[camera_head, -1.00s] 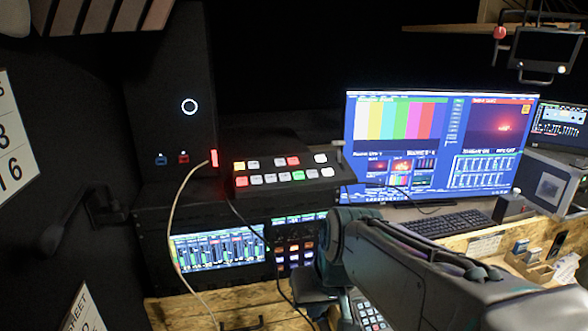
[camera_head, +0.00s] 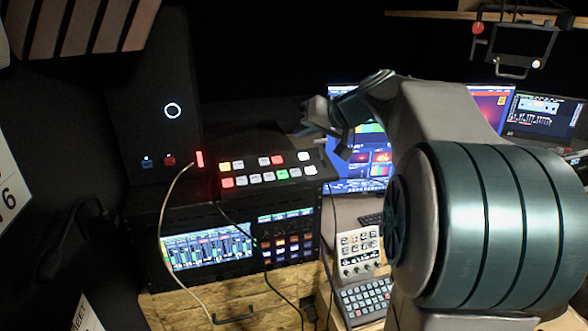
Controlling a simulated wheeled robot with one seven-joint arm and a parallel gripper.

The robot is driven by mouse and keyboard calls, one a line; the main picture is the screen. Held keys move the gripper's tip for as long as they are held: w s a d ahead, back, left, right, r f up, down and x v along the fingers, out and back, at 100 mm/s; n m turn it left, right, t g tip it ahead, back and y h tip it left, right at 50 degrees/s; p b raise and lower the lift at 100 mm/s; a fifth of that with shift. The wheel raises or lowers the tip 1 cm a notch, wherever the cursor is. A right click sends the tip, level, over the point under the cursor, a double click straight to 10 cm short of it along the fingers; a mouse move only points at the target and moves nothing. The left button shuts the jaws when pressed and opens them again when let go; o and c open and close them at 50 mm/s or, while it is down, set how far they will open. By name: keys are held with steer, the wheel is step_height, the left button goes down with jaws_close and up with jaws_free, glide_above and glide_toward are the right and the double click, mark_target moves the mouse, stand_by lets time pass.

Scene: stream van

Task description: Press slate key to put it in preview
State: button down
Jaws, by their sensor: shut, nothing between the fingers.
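The switcher panel (camera_head: 250,171) sits on top of the rack, with two rows of small lit keys. The upper row has a yellow key (camera_head: 225,167), a red key (camera_head: 278,160) and white keys. The lower row has a red key (camera_head: 227,182), a green key (camera_head: 282,173) and several white keys. Key labels are too small to read, so I cannot tell which is the slate key. My gripper (camera_head: 338,150) is shut and empty, near the panel's right end and in front of the monitor. I cannot tell its height above the keys.
My arm hides much of the large monitor (camera_head: 350,186). A rack screen (camera_head: 205,247) and lit buttons (camera_head: 285,246) are below the panel. A pale cable (camera_head: 163,230) and a dark cable hang in front. A keypad (camera_head: 365,297) and a small control box (camera_head: 358,250) stand at lower right.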

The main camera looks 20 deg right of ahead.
stand_by(0.3)
steer(key=b, duration=0.5)
glide_toward(291, 169)
steer(key=w+a, duration=0.1)
steer(key=w, duration=0.1)
steer(key=w+a, duration=0.1)
steer(key=w, duration=0.1)
steer(key=shift+a+f, duration=0.3)
steer(key=shift+w+f+b, duration=0.15)
steer(key=shift+f+b, duration=0.2)
steer(key=shift+f, duration=0.25)
steer(key=shift+f, duration=0.1)
stand_by(0.8)
steer(key=shift+w+f+b, duration=0.1)
steer(key=shift+f+b, duration=0.15)
steer(key=shift+b, duration=0.45)
steer(key=shift+f+b, duration=0.4)
steer(key=shift+b, duration=0.1)
stand_by(0.4)
steer(key=shift+r, duration=0.1)
steer(key=shift+r+p, duration=0.3)
steer(key=shift+r, duration=0.45)
